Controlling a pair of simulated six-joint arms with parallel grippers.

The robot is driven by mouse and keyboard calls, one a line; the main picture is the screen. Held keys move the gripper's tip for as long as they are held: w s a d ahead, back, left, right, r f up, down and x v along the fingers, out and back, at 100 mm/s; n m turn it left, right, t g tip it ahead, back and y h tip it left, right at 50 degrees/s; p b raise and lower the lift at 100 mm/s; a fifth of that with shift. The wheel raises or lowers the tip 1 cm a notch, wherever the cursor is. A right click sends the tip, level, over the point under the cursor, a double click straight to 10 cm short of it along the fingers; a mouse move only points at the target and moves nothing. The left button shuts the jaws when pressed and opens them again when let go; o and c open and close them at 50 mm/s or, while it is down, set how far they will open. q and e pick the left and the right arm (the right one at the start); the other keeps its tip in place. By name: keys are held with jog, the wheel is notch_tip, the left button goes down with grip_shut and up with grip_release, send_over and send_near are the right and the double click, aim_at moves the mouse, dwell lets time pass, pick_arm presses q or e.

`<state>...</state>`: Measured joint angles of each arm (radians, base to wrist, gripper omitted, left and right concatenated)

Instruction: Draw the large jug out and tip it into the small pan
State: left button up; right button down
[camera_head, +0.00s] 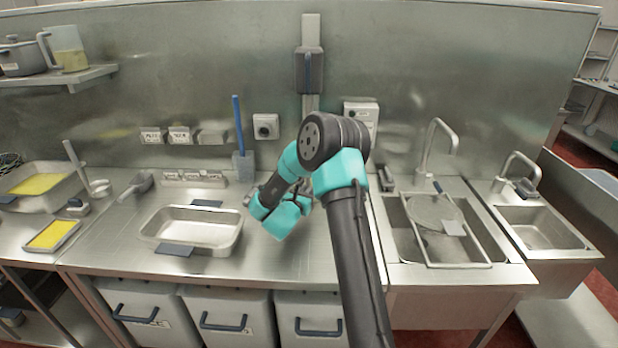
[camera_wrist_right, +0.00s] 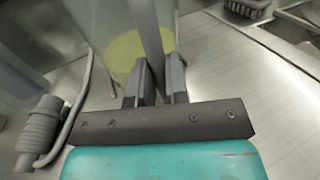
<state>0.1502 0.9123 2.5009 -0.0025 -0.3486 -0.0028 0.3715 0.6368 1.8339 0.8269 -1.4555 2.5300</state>
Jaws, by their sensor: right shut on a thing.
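My right gripper (camera_wrist_right: 157,78) is shut on the grey upright handle of a large clear jug (camera_wrist_right: 92,25) in the right wrist view. Yellow contents (camera_wrist_right: 125,50) show through its wall. In the head view this jug is hidden behind my right arm, near the middle of the counter. An empty rectangular steel pan (camera_head: 152,236) with dark handles lies left of my arm. A smaller shallow pan (camera_head: 53,235) with yellow contents is at the far left. My left gripper is not in view.
Another clear jug (camera_head: 68,48) stands on the upper left shelf beside a pot. A deep tray (camera_head: 48,204) with yellow contents lies at left. A ladle and scoop lie behind the pans. A sink (camera_head: 440,235) is at right. The counter's front middle is clear.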

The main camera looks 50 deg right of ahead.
jog(key=shift+r, duration=0.2)
jog(key=shift+s+a+r, duration=0.15)
jog(key=shift+s+a, duration=0.05)
jog(key=shift+a, duration=0.1)
dwell(0.3)
jog(key=s+a, duration=0.8)
jog(key=a, duration=0.1)
jog(key=shift+a, duration=0.15)
dwell(0.6)
jog(key=shift+f, duration=0.3)
dwell(0.7)
jog(key=c, duration=0.6)
grip_release()
jog(key=shift+o, duration=0.2)
